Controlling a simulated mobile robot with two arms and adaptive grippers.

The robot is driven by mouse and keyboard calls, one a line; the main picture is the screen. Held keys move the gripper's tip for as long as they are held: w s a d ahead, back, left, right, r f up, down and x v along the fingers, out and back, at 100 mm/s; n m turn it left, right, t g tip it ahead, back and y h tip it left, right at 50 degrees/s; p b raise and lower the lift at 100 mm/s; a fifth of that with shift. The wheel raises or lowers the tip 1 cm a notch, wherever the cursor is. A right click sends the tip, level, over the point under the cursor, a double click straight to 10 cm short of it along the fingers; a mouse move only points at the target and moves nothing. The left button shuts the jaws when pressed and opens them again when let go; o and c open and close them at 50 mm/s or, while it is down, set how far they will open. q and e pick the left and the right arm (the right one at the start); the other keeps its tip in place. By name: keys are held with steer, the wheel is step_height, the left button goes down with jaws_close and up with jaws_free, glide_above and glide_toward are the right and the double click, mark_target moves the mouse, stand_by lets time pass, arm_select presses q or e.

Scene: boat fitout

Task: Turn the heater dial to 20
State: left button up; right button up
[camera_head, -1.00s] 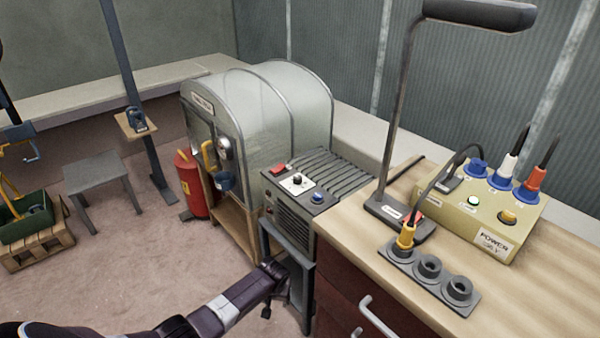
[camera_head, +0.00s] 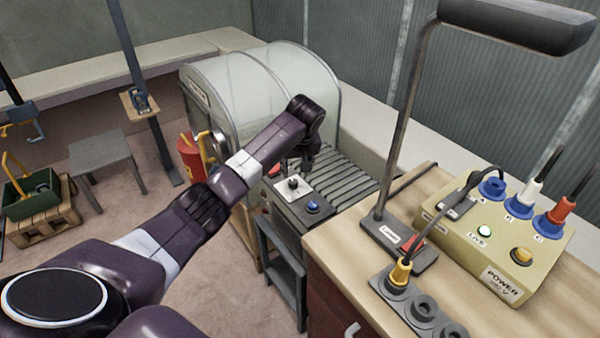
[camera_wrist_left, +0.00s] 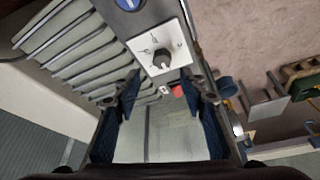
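The heater (camera_head: 335,192) is a grey box with a slatted top on a small grey stand. Its dial (camera_head: 293,183) is a dark knob on a white plate, next to a blue button (camera_head: 312,207). In the left wrist view the dial (camera_wrist_left: 161,58) sits on its white plate (camera_wrist_left: 150,40), ahead of the fingers; the scale marks are too small to read. My left gripper (camera_head: 300,165) is above the heater, beside the dial and not around it. In the left wrist view its fingers (camera_wrist_left: 160,100) are spread apart with nothing between them. My right gripper is not in view.
A translucent domed enclosure (camera_head: 265,75) stands behind the heater. To the right, a workbench holds a lamp (camera_head: 400,130), a power supply box (camera_head: 500,245) with plugs and cables, and a socket strip (camera_head: 395,285).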

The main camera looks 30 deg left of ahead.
mark_target(293, 181)
arm_select(q)
steer(key=x, duration=0.4)
steer(key=shift+s+a+f, duration=0.1)
steer(key=shift+s+f, duration=0.15)
steer(key=shift+s, duration=0.1)
steer(key=shift+x, duration=1.2)
steer(key=shift+w, duration=0.15)
steer(key=c, duration=0.5)
jaws_close()
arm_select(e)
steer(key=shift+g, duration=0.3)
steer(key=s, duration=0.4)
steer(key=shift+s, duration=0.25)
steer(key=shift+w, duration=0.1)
